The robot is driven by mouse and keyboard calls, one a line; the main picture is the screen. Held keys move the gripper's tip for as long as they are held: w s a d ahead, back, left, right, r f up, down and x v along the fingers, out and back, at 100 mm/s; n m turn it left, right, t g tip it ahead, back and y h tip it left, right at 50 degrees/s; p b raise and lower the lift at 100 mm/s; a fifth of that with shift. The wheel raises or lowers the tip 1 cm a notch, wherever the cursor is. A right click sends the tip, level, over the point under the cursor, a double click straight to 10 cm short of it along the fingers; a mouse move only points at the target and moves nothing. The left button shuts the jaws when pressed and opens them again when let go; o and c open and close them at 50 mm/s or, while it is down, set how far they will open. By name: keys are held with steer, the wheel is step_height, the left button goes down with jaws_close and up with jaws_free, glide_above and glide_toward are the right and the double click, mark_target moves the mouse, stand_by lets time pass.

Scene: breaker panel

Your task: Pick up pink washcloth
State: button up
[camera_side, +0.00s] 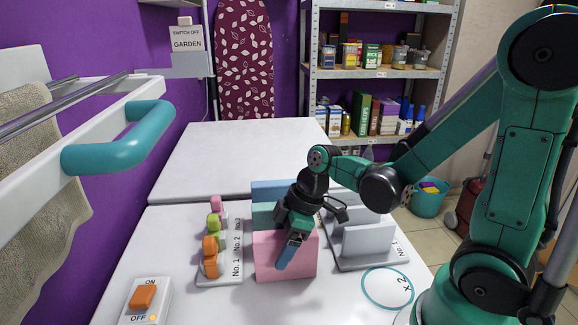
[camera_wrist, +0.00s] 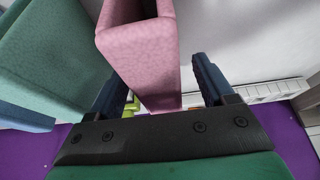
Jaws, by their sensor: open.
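The pink washcloth (camera_side: 267,264) stands upright as a folded block on the white table, in front of a green one and a blue one. In the wrist view the pink washcloth (camera_wrist: 140,45) shows from above as a narrow folded slab. My gripper (camera_side: 288,255) is at the washcloth's top and near side, pointing down. In the wrist view my gripper (camera_wrist: 160,80) is open, with one blue finger on each side of the pink slab. Gaps show beside the slab, more clearly on the right. Whether either finger touches it I cannot tell.
The green washcloth (camera_side: 262,214) and blue washcloth (camera_side: 268,188) stand close behind the pink one. Left is a holder with coloured pegs (camera_side: 210,258); right is a grey divided rack (camera_side: 368,243). A teal ring marking (camera_side: 388,306) and an orange switch (camera_side: 142,297) are nearby. The far table is clear.

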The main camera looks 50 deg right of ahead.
steer(key=shift+f, duration=0.4)
stand_by(0.6)
jaws_close()
